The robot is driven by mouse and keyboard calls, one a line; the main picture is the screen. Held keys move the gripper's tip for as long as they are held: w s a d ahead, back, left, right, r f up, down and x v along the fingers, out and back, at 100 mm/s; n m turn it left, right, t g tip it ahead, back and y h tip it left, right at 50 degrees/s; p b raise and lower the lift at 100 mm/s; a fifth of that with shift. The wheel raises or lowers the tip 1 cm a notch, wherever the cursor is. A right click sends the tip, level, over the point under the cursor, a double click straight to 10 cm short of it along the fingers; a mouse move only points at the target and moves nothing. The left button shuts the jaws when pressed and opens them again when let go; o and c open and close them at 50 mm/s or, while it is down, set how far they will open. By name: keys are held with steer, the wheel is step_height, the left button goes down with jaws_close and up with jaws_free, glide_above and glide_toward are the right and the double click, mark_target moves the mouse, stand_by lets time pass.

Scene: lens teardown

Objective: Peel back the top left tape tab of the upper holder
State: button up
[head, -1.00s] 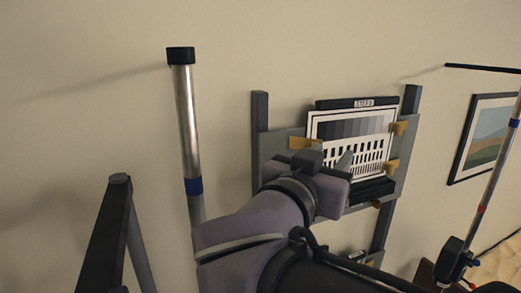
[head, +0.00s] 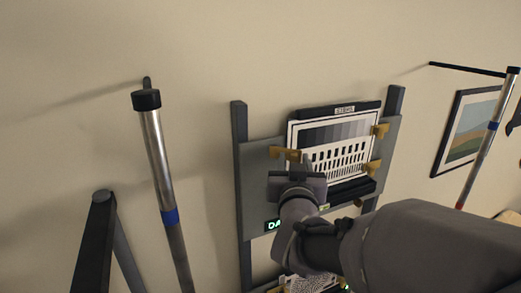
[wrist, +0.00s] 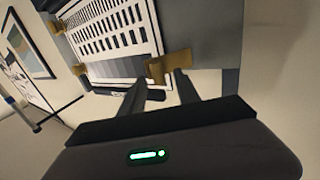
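The upper holder (head: 262,190) is a grey board on dark uprights, carrying a white test chart (head: 330,160) with a grey scale and dark bars. Its top left tape tab (head: 283,152) is yellow-brown and lies over the chart's corner. In the wrist view, where the chart appears turned over, this tab (wrist: 168,65) lies just beyond my fingertips. My gripper (wrist: 160,78) is open, its two fingers apart and nothing visibly held. In the head view my gripper (head: 301,163) is just below the tab, and my wrist hides the board's lower left part. I cannot tell whether the fingers touch the tab.
More tabs sit at the chart's top right (head: 381,131) and lower right (head: 374,168). A dark ledge (head: 350,191) runs below the chart. A metal pole (head: 157,160) stands left, and a framed picture (head: 463,130) hangs right. A green-lit display (head: 273,226) shows below.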

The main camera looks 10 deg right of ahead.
steer(key=shift+w, duration=0.5)
steer(key=shift+s+d, duration=0.15)
steer(key=shift+d, duration=0.05)
steer(key=shift+a, duration=0.1)
jaws_close()
stand_by(0.8)
